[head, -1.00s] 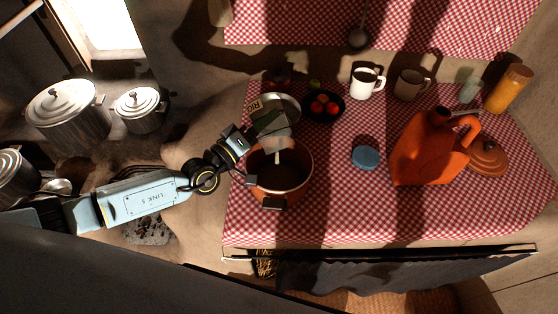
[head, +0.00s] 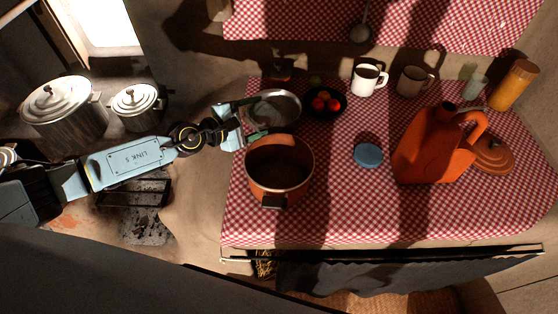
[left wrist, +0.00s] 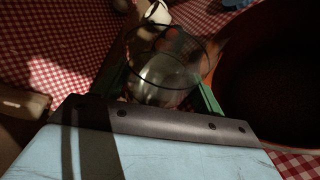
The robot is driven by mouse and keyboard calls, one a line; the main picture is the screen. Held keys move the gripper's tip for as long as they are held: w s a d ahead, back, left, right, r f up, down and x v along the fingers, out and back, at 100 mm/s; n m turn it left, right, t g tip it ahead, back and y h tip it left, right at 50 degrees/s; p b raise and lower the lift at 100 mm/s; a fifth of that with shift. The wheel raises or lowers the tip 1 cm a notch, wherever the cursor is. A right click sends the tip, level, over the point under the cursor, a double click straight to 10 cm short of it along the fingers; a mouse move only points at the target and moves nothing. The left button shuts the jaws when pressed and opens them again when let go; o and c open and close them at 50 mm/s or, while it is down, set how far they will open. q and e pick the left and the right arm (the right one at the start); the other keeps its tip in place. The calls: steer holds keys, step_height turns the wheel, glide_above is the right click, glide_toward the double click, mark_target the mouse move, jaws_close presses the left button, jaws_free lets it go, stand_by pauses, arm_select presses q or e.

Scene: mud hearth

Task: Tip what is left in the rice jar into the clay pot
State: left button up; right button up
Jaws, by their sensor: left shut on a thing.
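The clay pot (head: 255,188) is orange-brown, open and upright on the checked cloth, with a dark inside; I cannot make out what lies in it. Its rim also shows at the right of the left wrist view (left wrist: 232,42). My left gripper (head: 254,122) is just behind and left of the pot, shut on the clear glass rice jar (head: 275,108). In the left wrist view the jar (left wrist: 165,65) sits between the green finger pads, roughly upright, beside the pot. A pale glint shows in it; I cannot tell whether rice remains. The right gripper is not in view.
A black bowl of red fruit (head: 343,104) and a white mug (head: 366,80) stand behind. A blue lid (head: 368,154), an orange jug (head: 430,150) and an orange pot lid (head: 495,158) lie to the right. Metal pots (head: 65,112) stand far left. Front cloth is clear.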

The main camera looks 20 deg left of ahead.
mark_target(248, 106)
arm_select(q)
steer(key=shift+w+r+n+g, duration=0.1)
steer(key=shift+r+n+g, duration=0.2)
steer(key=shift+r+n, duration=0.45)
steer(key=shift+n, duration=0.45)
steer(key=shift+w+a+n+g+h, duration=0.2)
steer(key=shift+w+n+g+h, duration=0.05)
steer(key=shift+n+g+h, duration=0.3)
steer(key=w+f+n+g+b, duration=0.1)
steer(key=b, duration=0.2)
steer(key=shift+a+f+n+h, duration=0.1)
steer(key=shift+a+n+h, duration=0.15)
steer(key=shift+a+n, duration=0.15)
steer(key=shift+w+a+r+n, duration=0.15)
steer(key=shift+r+n, duration=0.2)
steer(key=shift+r, duration=0.2)
steer(key=shift+w+a+r+n+g+h, duration=0.1)
steer(key=shift+n+g+h, duration=0.15)
steer(key=shift+n+h, duration=0.05)
steer(key=shift+w+f+n+b, duration=0.1)
steer(key=shift+f+n+b, duration=0.2)
steer(key=shift+b, duration=0.1)
steer(key=shift+w+a+n+g+b, duration=0.1)
steer(key=shift+a+n+g+b, duration=0.05)
steer(key=shift+n+g+b, duration=0.2)
steer(key=shift+h, duration=0.3)
